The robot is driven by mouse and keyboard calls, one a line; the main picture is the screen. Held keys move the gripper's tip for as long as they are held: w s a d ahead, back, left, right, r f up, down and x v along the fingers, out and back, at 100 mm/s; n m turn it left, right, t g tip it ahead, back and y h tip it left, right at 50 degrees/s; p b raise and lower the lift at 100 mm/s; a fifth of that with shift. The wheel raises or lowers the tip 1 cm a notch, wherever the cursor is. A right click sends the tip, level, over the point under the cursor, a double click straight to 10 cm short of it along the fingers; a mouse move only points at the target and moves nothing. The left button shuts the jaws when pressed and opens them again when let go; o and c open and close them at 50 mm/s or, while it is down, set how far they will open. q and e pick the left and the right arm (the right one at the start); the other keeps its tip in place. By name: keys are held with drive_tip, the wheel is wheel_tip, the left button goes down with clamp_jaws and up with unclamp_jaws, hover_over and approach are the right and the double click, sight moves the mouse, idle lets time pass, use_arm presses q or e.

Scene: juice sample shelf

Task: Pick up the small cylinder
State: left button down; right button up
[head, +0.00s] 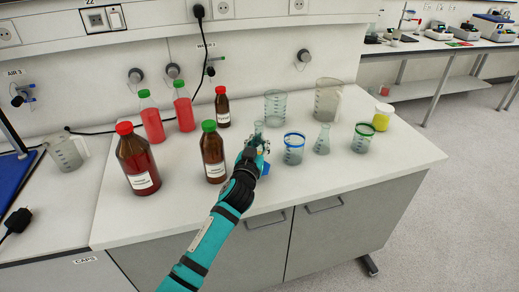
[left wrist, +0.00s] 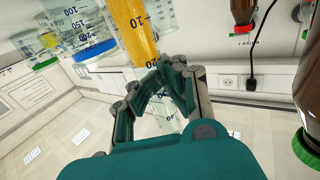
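The small cylinder (left wrist: 138,35) is a clear graduated tube with yellow content and dark volume marks. It runs through the left wrist view, partly covered by the fingers. My left gripper (left wrist: 167,72) has its green-padded fingers closed in around the tube. In the head view the left gripper (head: 256,146) is over the table, between the green-capped brown bottle and the blue-rimmed beaker. A blue part (head: 264,168) shows just below it, and the gripper hides most of what it surrounds. I cannot tell whether the tube touches the table. My right gripper does not show.
A green-capped brown bottle (head: 213,155) stands close left of the gripper and a blue-rimmed beaker (head: 293,150) close right. A flask (head: 322,140), a green-rimmed beaker (head: 362,138) and a yellow jar (head: 382,117) stand further right. The table's front right (head: 350,172) is clear.

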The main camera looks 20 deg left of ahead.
use_arm(q)
drive_tip(key=s+a+r+b, duration=0.1)
drive_tip(key=s+r+b, duration=0.1)
drive_tip(key=s, duration=1.4)
drive_tip(key=shift+a, duration=0.1)
